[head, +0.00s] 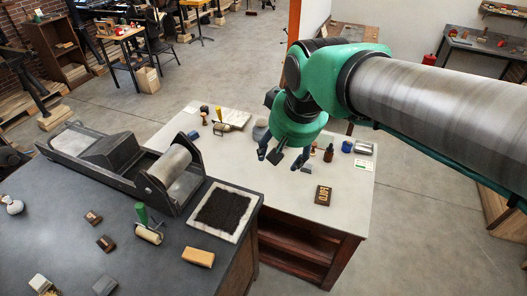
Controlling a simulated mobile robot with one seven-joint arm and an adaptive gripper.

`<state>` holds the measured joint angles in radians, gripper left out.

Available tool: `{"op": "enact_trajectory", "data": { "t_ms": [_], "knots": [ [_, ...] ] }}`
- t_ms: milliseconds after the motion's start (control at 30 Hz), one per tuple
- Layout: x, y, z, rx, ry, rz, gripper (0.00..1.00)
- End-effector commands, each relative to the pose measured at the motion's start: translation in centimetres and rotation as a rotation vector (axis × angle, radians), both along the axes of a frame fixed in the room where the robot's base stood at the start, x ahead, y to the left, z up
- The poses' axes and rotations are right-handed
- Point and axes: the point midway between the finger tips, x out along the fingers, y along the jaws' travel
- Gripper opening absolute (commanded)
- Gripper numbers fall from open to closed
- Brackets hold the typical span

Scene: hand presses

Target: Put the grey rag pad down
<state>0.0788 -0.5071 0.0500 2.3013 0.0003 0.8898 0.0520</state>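My gripper (283,157) hangs over the pale-topped table, pointing down. Its dark fingers look spread apart, and I see no pad between them. A rounded grey thing (261,130), which looks like the grey rag pad, shows just behind and left of the gripper. It appears to rest on the pale table (240,165). The gripper and wrist hide part of it, so I cannot tell whether they touch it.
A dark lettered block (323,195), a brown bottle (328,152) and a blue tin (347,146) stand right of the gripper. A hand roller (221,127) is to the left. The dark bench (120,240) bears a press (125,160) and an inked slab (222,210). The table's front middle is clear.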

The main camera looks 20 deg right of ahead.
Motion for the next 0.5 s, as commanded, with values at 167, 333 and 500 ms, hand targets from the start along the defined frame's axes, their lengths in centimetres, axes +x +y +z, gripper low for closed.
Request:
{"op": "enact_trajectory", "data": {
  "t_ms": [167,333,500],
  "knots": [
    [-4.7,1.7,-0.3,-0.012,-0.041,0.057,0.61],
    [-7.9,2.6,-1.0,-0.021,-0.068,0.1,0.61],
    [-9.6,3.0,-1.5,-0.026,-0.082,0.121,0.61]
  ]
}}
